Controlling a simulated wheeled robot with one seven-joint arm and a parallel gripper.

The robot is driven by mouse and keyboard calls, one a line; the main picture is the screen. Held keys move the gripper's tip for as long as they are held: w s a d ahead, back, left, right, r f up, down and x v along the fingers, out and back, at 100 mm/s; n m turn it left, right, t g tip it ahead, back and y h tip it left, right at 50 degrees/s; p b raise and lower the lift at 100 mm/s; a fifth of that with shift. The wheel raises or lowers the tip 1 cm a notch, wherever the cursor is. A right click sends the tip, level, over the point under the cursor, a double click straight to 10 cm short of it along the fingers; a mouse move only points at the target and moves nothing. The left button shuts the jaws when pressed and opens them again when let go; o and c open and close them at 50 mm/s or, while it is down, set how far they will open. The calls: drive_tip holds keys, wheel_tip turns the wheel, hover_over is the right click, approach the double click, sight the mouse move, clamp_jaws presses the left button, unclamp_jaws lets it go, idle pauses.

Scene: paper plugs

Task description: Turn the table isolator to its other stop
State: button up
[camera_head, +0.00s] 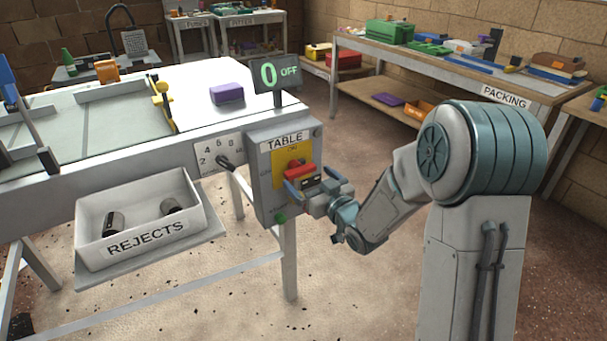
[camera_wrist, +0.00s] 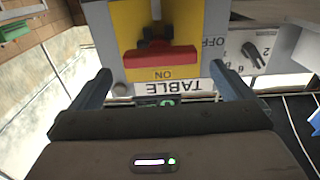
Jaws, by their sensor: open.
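The table isolator is a red handle (camera_head: 301,171) on a yellow plate (camera_head: 281,160), set in a grey box (camera_head: 264,190) labelled TABLE. ON is printed above the handle in the head view. In the wrist view, which shows the panel upside down, the red handle (camera_wrist: 160,60) lies crosswise, with ON beside it. My gripper (camera_head: 311,183) is open in front of the box. Its fingers (camera_wrist: 160,68) stand either side of the handle's ends, with gaps showing. The lower plate is partly hidden by my gripper in the head view.
A numbered dial (camera_head: 223,161) is left of the box, and a green button (camera_head: 281,217) is low on it. A white REJECTS bin (camera_head: 145,222) holds dark cylinders. A purple block (camera_head: 227,93) lies on the table. Floor right of the box is clear up to my arm.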

sight(303, 173)
drive_tip(key=shift+x, duration=1.9)
drive_tip(key=c, duration=0.9)
